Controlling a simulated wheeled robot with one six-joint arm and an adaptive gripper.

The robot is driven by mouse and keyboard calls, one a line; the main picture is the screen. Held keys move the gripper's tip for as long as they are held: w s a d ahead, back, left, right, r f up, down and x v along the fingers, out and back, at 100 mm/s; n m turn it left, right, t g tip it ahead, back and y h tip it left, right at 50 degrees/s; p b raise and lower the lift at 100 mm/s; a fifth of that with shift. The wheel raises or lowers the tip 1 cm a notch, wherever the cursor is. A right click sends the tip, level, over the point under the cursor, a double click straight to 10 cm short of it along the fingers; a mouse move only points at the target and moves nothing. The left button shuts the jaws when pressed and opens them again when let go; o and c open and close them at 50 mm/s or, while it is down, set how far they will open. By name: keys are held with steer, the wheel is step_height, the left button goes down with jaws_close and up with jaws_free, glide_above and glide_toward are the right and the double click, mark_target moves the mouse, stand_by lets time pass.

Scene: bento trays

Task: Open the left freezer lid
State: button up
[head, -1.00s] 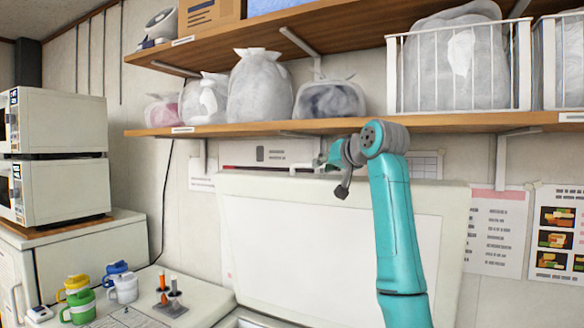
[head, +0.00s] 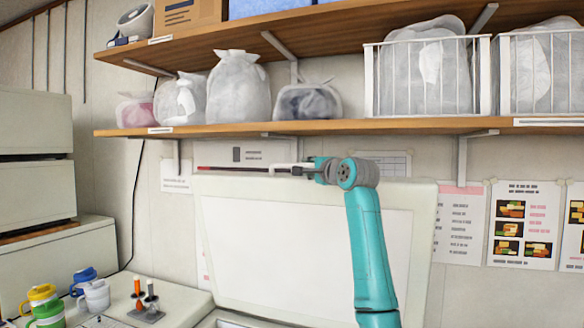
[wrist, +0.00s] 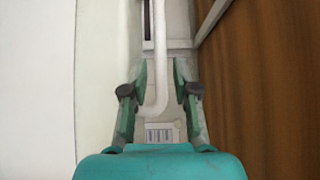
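The white freezer lid (head: 300,215) stands raised, its pale inner panel facing me in the head view. A white handle (head: 283,169) shows at its top edge. My gripper (head: 300,171) is at that edge, beside the handle, under the lower shelf. In the wrist view the bent white handle bar (wrist: 158,95) lies between the two green fingers of my gripper (wrist: 160,80). The fingers are spread, with gaps to the bar on both sides, so it does not look gripped. The freezer's inside is mostly below the head view.
A wooden shelf (head: 350,127) with bags and wire baskets runs just above the lid. Cups (head: 95,296) and a small bottle holder (head: 146,306) stand on the white surface at left. Stacked white appliances (head: 33,155) are at the far left.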

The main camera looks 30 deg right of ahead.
steer(key=shift+w+d, duration=0.2)
steer(key=shift+w, duration=1.25)
steer(key=shift+w+d, duration=0.15)
steer(key=shift+w, duration=1.25)
steer(key=shift+w+d, duration=0.2)
steer(key=shift+w, duration=1.25)
steer(key=shift+c, duration=0.3)
jaws_close()
